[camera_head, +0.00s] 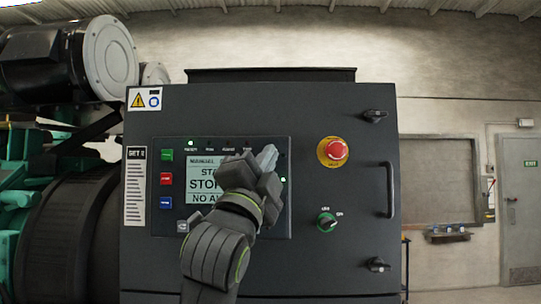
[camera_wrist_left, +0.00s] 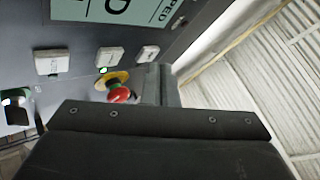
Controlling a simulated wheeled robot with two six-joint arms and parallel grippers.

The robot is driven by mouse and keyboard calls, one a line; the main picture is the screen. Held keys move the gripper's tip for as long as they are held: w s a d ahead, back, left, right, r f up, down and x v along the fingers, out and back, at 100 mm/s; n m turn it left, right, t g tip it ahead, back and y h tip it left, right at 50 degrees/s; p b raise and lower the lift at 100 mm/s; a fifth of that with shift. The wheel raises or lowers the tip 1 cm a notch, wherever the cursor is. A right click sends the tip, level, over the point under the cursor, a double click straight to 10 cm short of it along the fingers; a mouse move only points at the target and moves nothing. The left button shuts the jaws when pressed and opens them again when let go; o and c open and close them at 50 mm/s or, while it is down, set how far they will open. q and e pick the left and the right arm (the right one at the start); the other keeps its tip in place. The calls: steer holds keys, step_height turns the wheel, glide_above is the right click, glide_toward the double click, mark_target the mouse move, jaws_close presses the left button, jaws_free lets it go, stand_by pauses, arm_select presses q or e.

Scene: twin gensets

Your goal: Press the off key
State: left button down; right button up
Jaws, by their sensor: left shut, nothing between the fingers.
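The genset control panel (camera_head: 222,228) is on the front of a dark cabinet. Left of its display (camera_head: 206,172) is a column of green (camera_head: 166,155), red (camera_head: 166,178) and blue (camera_head: 165,202) keys; their lettering is too small to read, so I cannot tell which is off. My left gripper (camera_head: 267,157) is shut and empty, in front of the display's right side, which it partly hides. In the left wrist view the shut fingers (camera_wrist_left: 160,84) appear beside pale keys (camera_wrist_left: 110,56) near the display (camera_wrist_left: 115,10). I cannot tell whether they touch the panel. My right gripper is not in view.
A red emergency stop (camera_head: 333,151) on a yellow ring and a green-ringed rotary switch (camera_head: 326,222) are right of the panel. A door handle (camera_head: 390,190) protrudes at the cabinet's right. The engine (camera_head: 70,230) stands left. The floor at the far right looks clear.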

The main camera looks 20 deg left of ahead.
arm_select(q)
steer(key=shift+w+a, duration=0.15)
steer(key=shift+w, duration=0.3)
stand_by(0.5)
steer(key=shift+s, duration=0.15)
steer(key=shift+s+d, duration=0.3)
steer(key=shift+s, duration=0.45)
steer(key=shift+s+d+b, duration=0.2)
steer(key=shift+s+d, duration=0.05)
steer(key=shift+s, duration=0.7)
steer(key=shift+s+d+b, duration=0.25)
steer(key=shift+s+d, duration=0.05)
steer(key=shift+s, duration=0.65)
steer(key=shift+s+d+b, duration=0.2)
steer(key=shift+s+d, duration=0.05)
steer(key=shift+s, duration=0.7)
steer(key=shift+f, duration=0.1)
